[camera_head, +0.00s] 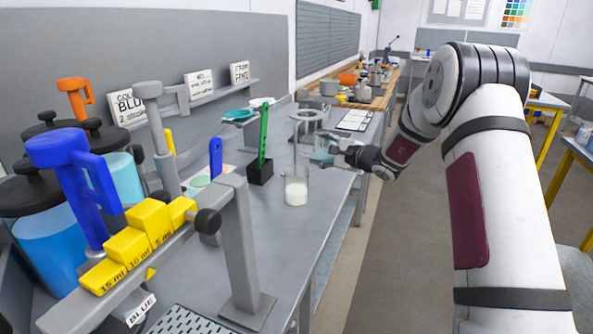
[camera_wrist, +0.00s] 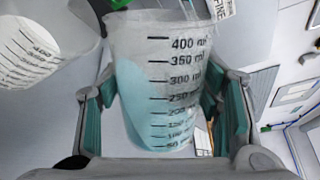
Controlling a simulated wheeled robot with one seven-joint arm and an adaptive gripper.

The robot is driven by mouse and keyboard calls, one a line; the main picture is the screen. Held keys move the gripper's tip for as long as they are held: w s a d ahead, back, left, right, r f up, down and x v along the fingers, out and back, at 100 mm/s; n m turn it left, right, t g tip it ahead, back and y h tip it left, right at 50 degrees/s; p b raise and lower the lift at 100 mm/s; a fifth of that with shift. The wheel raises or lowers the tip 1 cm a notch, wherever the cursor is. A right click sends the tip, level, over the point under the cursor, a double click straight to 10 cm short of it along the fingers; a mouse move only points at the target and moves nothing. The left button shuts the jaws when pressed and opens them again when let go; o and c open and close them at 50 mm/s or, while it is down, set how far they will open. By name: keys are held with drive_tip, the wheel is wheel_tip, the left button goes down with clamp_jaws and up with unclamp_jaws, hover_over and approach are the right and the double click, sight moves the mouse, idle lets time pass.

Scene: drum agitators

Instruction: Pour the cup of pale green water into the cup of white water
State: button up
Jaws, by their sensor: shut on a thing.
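The cup of white water (camera_head: 296,191) is a clear beaker standing upright on the grey bench, with white liquid in its lower part. It also shows at the upper left of the wrist view (camera_wrist: 38,50), with ml marks. My gripper (camera_head: 328,153) is shut on the cup of pale green water (camera_head: 321,158), just right of and above the white cup in the head view. In the wrist view the held cup (camera_wrist: 165,95) sits between both fingers. Its pale blue-green liquid slants against the printed marks, so the cup looks tilted.
A stand with a ring (camera_head: 308,115) rises close behind the cups. A black block with a green tool (camera_head: 262,160) is to the left. A yellow-stepped holder on a grey post (camera_head: 237,240) stands in front. Bare bench (camera_head: 305,235) lies before the white cup.

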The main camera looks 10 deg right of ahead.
drive_tip(key=shift+a+f+n+h, duration=0.15)
drive_tip(key=shift+f+n+h, duration=0.15)
drive_tip(key=shift+n, duration=0.5)
idle(0.4)
drive_tip(key=shift+s+a+r+n+h+b, duration=0.3)
drive_tip(key=shift+a+r+n+b, duration=0.2)
drive_tip(key=shift+a+n+b, duration=0.1)
idle(0.7)
drive_tip(key=shift+s+a+r+n+t+b, duration=0.1)
drive_tip(key=shift+a+r+n+t+b, duration=0.15)
drive_tip(key=shift+n+b, duration=0.65)
drive_tip(key=shift+s+a+r+n+t+b, duration=0.1)
drive_tip(key=shift+r+n+b, duration=0.15)
drive_tip(key=shift+b, duration=1.2)
